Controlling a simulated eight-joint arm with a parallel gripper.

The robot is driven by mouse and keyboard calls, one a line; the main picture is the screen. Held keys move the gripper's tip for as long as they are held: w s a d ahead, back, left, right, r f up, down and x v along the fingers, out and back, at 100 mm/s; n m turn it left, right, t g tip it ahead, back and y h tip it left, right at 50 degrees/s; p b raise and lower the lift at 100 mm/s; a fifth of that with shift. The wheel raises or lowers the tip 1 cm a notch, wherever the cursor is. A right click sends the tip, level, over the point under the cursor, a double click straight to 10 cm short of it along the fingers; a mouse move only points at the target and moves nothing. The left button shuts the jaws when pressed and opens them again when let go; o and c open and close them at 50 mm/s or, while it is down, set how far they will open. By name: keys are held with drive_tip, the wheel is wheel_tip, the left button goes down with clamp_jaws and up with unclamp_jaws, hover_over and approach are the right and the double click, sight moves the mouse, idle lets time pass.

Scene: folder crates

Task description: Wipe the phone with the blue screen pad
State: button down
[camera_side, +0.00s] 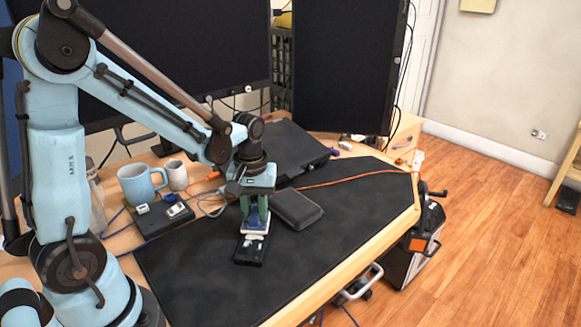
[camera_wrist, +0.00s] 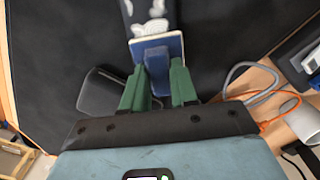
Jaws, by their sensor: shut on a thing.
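The phone (camera_side: 248,252) lies flat on the dark desk mat, a black slab with white smudges on its upper face. In the wrist view the phone (camera_wrist: 148,14) shows at the top, partly covered by the pad. My gripper (camera_side: 255,205) points down over the phone's far end. In the wrist view the green fingers of my gripper (camera_wrist: 158,70) are shut on the blue grip of the screen pad (camera_wrist: 156,54). The blue screen pad (camera_side: 257,224) has a pale base and sits at the phone's far part. It seems to touch the phone.
A black case (camera_side: 298,207) lies just right of my gripper. A blue mug (camera_side: 138,186), a smaller pale cup (camera_side: 176,175) and a black box (camera_side: 160,221) stand to the left. An orange cable (camera_side: 345,181) crosses the mat (camera_side: 345,228). The mat's right part is mostly clear.

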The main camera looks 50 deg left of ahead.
drive_tip(key=shift+s+d, duration=1.45)
drive_tip(key=shift+s+d, duration=0.7)
drive_tip(key=shift+r, duration=0.1)
drive_tip(key=shift+r, duration=0.65)
